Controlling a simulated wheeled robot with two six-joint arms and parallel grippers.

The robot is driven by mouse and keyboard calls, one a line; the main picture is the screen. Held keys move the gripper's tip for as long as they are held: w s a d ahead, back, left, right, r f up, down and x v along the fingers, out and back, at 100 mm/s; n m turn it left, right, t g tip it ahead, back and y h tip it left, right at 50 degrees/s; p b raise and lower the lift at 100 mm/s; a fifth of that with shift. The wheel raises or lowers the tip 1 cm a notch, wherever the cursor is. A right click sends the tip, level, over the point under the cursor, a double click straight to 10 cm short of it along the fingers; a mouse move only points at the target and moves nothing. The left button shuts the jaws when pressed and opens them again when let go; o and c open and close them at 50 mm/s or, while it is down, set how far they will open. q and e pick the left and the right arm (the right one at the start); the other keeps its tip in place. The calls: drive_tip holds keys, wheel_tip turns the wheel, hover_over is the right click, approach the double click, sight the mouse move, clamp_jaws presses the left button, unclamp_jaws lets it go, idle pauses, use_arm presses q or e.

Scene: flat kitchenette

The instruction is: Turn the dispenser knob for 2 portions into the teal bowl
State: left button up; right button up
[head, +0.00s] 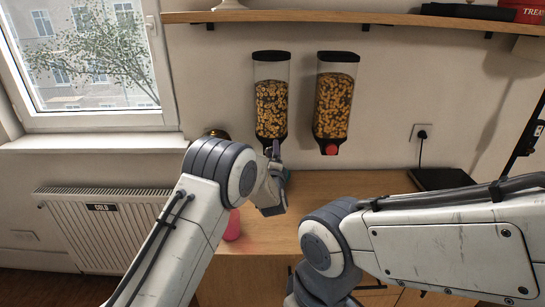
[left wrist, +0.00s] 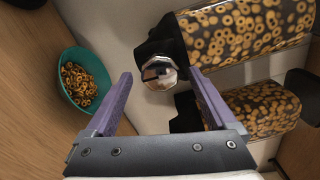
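Two clear cereal dispensers hang on the wall, a left one (head: 271,100) and a right one (head: 335,100) with a red knob (head: 331,150). My left gripper (head: 275,150) is at the bottom of the left dispenser. In the left wrist view the open gripper (left wrist: 161,79) has its purple fingers on either side of a silver faceted knob (left wrist: 158,73); gaps show on both sides. The teal bowl (left wrist: 69,56) holds some cereal rings and stands on the wooden counter below; my left arm mostly hides it in the head view. My right gripper is out of view.
A pink item (head: 232,226) stands on the wooden counter (head: 370,185), partly behind my left arm. A dark flat device (head: 441,179) lies at the right by a wall socket. A wooden shelf (head: 350,18) runs above the dispensers.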

use_arm(q)
drive_tip(key=shift+s, duration=0.15)
drive_tip(key=s+b, duration=0.2)
drive_tip(key=s, duration=0.8)
drive_tip(key=shift+s, duration=0.1)
drive_tip(key=w+p, duration=0.2)
drive_tip(key=w, duration=0.8)
drive_tip(key=shift+w, duration=0.25)
